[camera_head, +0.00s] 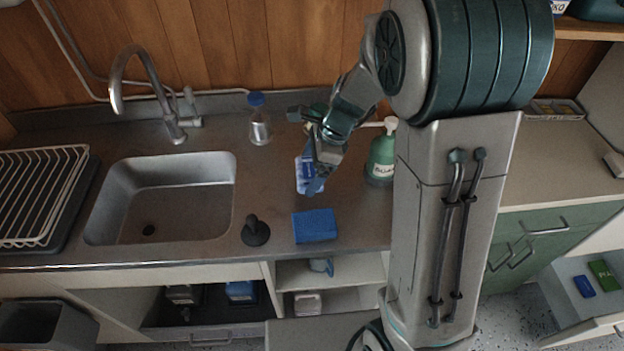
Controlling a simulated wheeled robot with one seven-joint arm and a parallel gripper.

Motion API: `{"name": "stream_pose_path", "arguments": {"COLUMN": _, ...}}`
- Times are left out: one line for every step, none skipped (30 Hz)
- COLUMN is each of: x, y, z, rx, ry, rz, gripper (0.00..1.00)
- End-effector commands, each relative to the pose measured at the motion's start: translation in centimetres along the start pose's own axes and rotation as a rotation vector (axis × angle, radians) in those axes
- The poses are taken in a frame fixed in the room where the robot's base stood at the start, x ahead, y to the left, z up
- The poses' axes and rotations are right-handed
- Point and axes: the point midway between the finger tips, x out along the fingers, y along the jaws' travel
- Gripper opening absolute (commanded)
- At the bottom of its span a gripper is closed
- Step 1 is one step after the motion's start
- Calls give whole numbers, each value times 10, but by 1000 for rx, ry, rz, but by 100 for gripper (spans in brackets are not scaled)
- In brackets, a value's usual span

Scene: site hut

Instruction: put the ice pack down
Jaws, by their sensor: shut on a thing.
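The ice pack (303,180), a white and blue pouch, shows in the head view over the steel counter (275,185), right of the sink. My gripper (316,183) points down at its right side and is shut on it. The fingers and wrist hide part of the pack. I cannot tell whether the pack touches the counter or hangs just above it.
A blue sponge (315,226) and a dark plunger-like thing (255,231) lie near the front edge. A clear bottle (260,120) stands behind, and a green pump bottle (381,157) to the right. The sink (165,195) and dish rack (40,190) are left.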

Motion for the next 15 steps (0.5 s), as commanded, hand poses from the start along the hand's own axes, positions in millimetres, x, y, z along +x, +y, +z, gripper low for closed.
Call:
{"name": "stream_pose_path", "arguments": {"x": 5, "y": 0, "z": -2, "rx": 2, "ry": 0, "rz": 1, "gripper": 61}}
{"name": "stream_pose_path", "arguments": {"x": 7, "y": 0, "z": -3, "rx": 1, "ry": 0, "rz": 0, "gripper": 61}}
{"name": "stream_pose_path", "arguments": {"x": 10, "y": 0, "z": -4, "rx": 0, "ry": -1, "rz": 0, "gripper": 61}}
{"name": "stream_pose_path", "arguments": {"x": 11, "y": 0, "z": -4, "rx": 0, "ry": -1, "rz": 0, "gripper": 61}}
{"name": "stream_pose_path", "arguments": {"x": 14, "y": 0, "z": -5, "rx": 0, "ry": -1, "rz": 0, "gripper": 61}}
{"name": "stream_pose_path", "arguments": {"x": 17, "y": 0, "z": -7, "rx": 1, "ry": 0, "rz": 1, "gripper": 61}}
{"name": "stream_pose_path", "arguments": {"x": 20, "y": 0, "z": -8, "rx": 0, "ry": 0, "rz": 2, "gripper": 61}}
{"name": "stream_pose_path", "arguments": {"x": 24, "y": 1, "z": -10, "rx": 0, "ry": 1, "rz": 3, "gripper": 61}}
{"name": "stream_pose_path", "arguments": {"x": 30, "y": 0, "z": -12, "rx": 1, "ry": 0, "rz": 3, "gripper": 61}}
{"name": "stream_pose_path", "arguments": {"x": 35, "y": 0, "z": -14, "rx": 1, "ry": 1, "rz": 3, "gripper": 61}}
{"name": "stream_pose_path", "arguments": {"x": 39, "y": 0, "z": -15, "rx": 0, "ry": 1, "rz": 3, "gripper": 61}}
{"name": "stream_pose_path", "arguments": {"x": 43, "y": 0, "z": -17, "rx": 0, "ry": 0, "rz": 2, "gripper": 61}}
{"name": "stream_pose_path", "arguments": {"x": 44, "y": 0, "z": -17, "rx": -1, "ry": 0, "rz": 1, "gripper": 61}}
{"name": "stream_pose_path", "arguments": {"x": 45, "y": 0, "z": -18, "rx": -3, "ry": 1, "rz": 1, "gripper": 61}}
{"name": "stream_pose_path", "arguments": {"x": 45, "y": 0, "z": -17, "rx": -4, "ry": 0, "rz": 0, "gripper": 61}}
